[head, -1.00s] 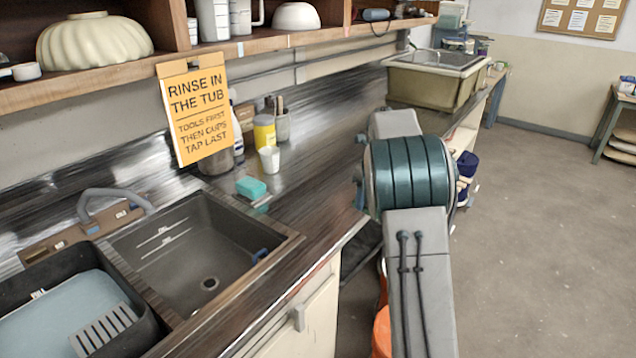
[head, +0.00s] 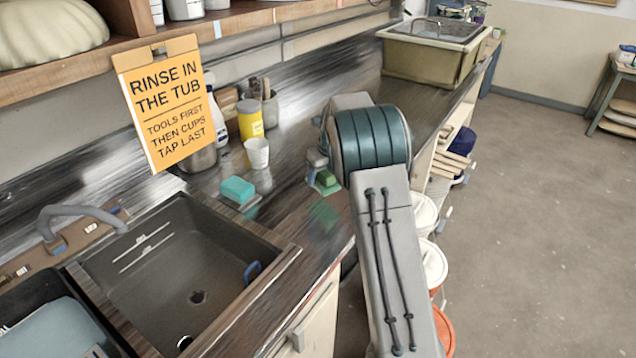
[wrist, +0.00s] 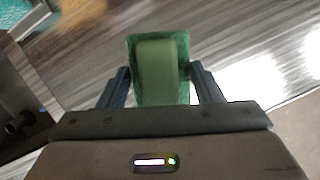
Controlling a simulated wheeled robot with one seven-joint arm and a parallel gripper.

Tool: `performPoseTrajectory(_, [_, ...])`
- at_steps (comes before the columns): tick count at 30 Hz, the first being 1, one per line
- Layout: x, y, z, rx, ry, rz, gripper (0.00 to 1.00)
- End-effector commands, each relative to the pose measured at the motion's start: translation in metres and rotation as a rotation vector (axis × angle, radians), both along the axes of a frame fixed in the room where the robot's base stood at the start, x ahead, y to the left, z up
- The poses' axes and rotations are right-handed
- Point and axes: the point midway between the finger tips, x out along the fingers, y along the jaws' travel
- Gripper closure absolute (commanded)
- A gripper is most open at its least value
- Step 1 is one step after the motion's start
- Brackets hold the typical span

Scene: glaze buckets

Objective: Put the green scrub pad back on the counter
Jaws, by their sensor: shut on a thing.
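The green scrub pad (wrist: 160,97) is between the fingers of my gripper (wrist: 160,80) in the wrist view. A lighter green raised block runs along its middle. My gripper is shut on it. In the head view the pad (head: 327,181) shows just left of my arm, over the dark streaked counter (head: 290,200) to the right of the sink. A green smudge like a reflection lies on the counter below it, apart from the pad, so the pad appears held above the surface. My gripper (head: 318,162) is partly hidden by my arm.
A teal sponge (head: 237,190) lies by the sink (head: 190,270). A white cup (head: 257,153), yellow container (head: 250,118) and spray bottle (head: 216,115) stand behind. An orange sign (head: 165,103) hangs from the shelf. Counter around the pad is clear; buckets (head: 432,265) stand below right.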

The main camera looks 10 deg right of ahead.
Motion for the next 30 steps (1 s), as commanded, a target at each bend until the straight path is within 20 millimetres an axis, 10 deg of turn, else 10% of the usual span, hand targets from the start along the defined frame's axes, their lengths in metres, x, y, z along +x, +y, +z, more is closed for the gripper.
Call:
performPoseTrajectory(21, [0.010,0.011,-0.050,0.000,-0.001,-0.002,0.59])
performPoseTrajectory(22, [0.010,0.011,-0.050,0.001,0.000,-0.003,0.35])
performPoseTrajectory(24, [0.010,0.011,-0.050,0.000,0.000,-0.003,0.19])
performPoseTrajectory(30, [0.010,0.011,-0.050,0.000,0.000,-0.003,0.19])
